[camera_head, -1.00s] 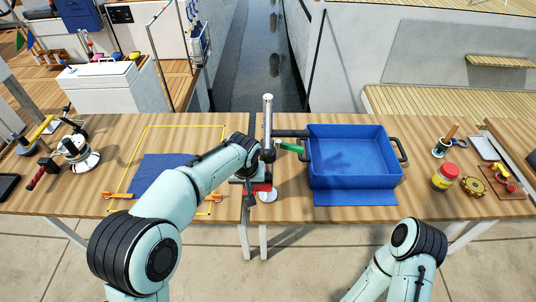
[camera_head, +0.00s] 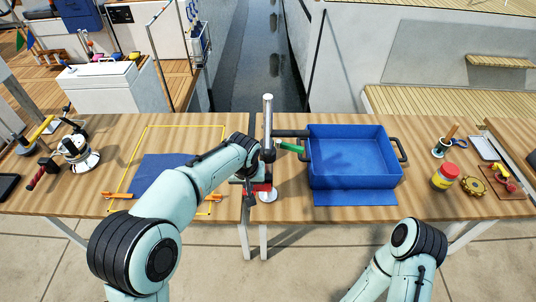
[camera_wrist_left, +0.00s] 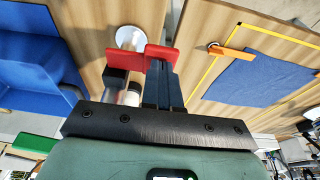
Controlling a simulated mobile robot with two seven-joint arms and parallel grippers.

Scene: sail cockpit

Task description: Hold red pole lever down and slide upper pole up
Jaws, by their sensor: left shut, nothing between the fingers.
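A silver upright pole (camera_head: 267,117) stands near the seam between the two tables, with a black side arm and a green handle (camera_head: 290,146). At its lower part is a red lever (camera_head: 263,187), also in the left wrist view (camera_wrist_left: 136,60). A pale round base (camera_head: 268,196) is below it. My left gripper (camera_head: 250,193) is beside the pole at the red lever. In the left wrist view its fingers (camera_wrist_left: 160,78) are shut together, with the red lever right at their tips; I cannot tell if they touch. My right gripper is not in view, only its arm.
A blue tub (camera_head: 350,181) with black handles stands right of the pole. A blue cloth (camera_head: 165,178) in a yellow frame lies left. A jar (camera_head: 445,177) and small items are at the right. A winch (camera_head: 76,152) stands at the far left.

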